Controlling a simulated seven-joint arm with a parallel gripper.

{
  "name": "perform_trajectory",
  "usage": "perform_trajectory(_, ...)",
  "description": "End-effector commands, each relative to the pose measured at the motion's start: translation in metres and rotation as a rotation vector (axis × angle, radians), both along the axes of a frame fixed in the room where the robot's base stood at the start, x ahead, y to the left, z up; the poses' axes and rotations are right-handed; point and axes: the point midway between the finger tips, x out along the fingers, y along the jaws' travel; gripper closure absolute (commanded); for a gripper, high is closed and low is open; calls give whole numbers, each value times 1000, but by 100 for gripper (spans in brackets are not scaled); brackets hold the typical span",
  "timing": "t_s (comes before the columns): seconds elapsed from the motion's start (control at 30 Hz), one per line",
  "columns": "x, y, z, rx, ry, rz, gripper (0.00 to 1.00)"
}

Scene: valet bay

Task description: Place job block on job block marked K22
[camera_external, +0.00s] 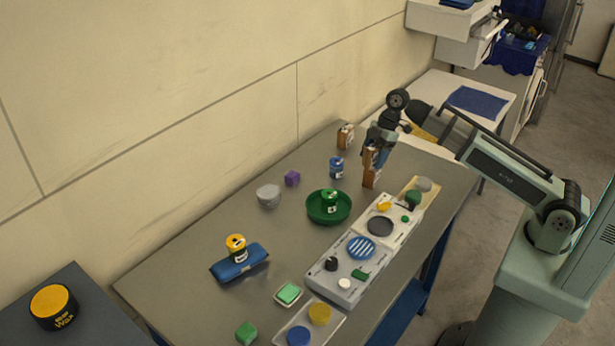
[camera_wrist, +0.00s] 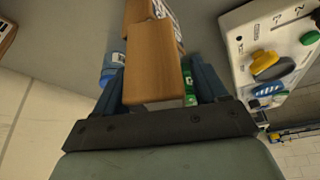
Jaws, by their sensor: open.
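A wooden job block (camera_external: 369,158) stands between the fingers of my gripper (camera_external: 376,146). It appears to rest on a second wooden job block (camera_external: 371,178) on the bench, slightly offset from it. In the wrist view the near block (camera_wrist: 152,62) shows a plain brown face between my fingers (camera_wrist: 158,85), which are open around it. The other block (camera_wrist: 150,10) shows beyond it with part of a printed label. The marking is too small to read. A third job block (camera_external: 345,136) stands apart near the wall; its edge shows in the wrist view (camera_wrist: 6,34).
A blue can (camera_external: 336,168) stands left of the stack. A green can (camera_external: 329,200) sits in a green dish (camera_external: 316,216). A white panel with coloured knobs (camera_external: 388,242) lies in front.

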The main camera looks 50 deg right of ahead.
Motion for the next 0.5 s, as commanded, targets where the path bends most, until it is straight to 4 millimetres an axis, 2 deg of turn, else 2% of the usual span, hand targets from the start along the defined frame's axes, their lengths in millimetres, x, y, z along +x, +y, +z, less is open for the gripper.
perform_trajectory(0.17,-1,-4,12,1,-1,0,28)
perform_trajectory(0.5,-8,-22,60,1,-2,-1,28)
